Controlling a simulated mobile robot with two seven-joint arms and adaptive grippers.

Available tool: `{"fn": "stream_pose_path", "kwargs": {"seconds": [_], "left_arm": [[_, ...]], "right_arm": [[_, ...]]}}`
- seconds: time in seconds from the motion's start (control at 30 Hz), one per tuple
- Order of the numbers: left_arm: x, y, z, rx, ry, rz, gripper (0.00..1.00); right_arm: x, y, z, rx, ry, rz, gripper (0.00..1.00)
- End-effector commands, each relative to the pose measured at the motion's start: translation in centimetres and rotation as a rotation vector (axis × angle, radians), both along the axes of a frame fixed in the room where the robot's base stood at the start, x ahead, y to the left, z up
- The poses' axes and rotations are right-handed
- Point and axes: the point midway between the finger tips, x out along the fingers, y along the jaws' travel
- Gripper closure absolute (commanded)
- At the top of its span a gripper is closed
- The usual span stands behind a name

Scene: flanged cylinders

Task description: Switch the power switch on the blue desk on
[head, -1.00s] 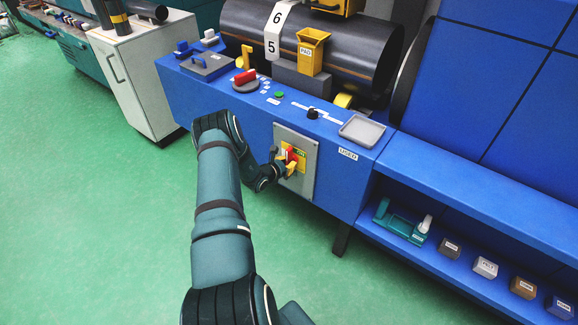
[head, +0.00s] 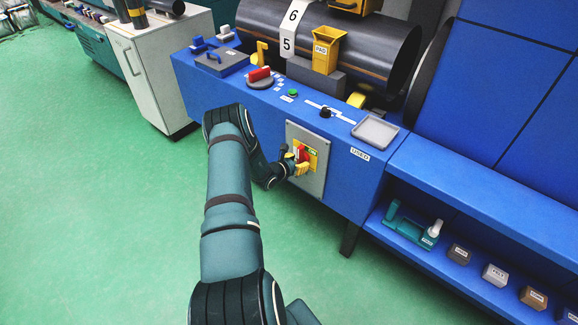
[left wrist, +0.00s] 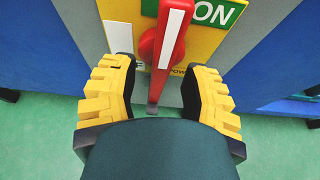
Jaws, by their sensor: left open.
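The power switch is a red lever with a white stripe (left wrist: 168,45) on a yellow plate (left wrist: 120,12), beside a green ON label (left wrist: 218,12). In the head view the red lever (head: 303,153) shows on a grey panel (head: 318,180) on the front of the blue desk (head: 350,185). My left gripper (left wrist: 158,75) is open, its yellow ridged fingers on either side of the lever's lower part, with gaps visible. In the head view my left gripper (head: 293,165) is in front of the panel and partly hides the switch. My right gripper is not in view.
The desk top holds a red-handled knob (head: 260,77), a green button (head: 293,93), a black knob (head: 325,112) and a grey tray (head: 375,132). A blue shelf (head: 480,190) with small blocks is at right. Green floor (head: 110,210) lies open at left.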

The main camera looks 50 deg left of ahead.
Motion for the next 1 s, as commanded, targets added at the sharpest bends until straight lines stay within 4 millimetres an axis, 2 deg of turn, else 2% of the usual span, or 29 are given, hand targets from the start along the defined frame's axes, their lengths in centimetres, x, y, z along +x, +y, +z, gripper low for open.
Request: {"fn": "stream_pose_path", "kwargs": {"seconds": [0.3,0.5,0.7,1.0], "left_arm": [[-5.6,-1.2,2.5,0.001,0.001,0.001,0.54],[-8.4,-2.0,3.7,0.003,0.001,0.001,0.54],[-9.6,-2.4,4.2,0.002,-0.001,-0.001,0.54],[-9.7,-2.4,4.3,0.002,0.000,0.000,0.54]], "right_arm": [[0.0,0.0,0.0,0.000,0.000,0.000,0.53],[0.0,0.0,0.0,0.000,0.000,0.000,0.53],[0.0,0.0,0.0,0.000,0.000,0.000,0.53],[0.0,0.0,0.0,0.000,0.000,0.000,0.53]]}}
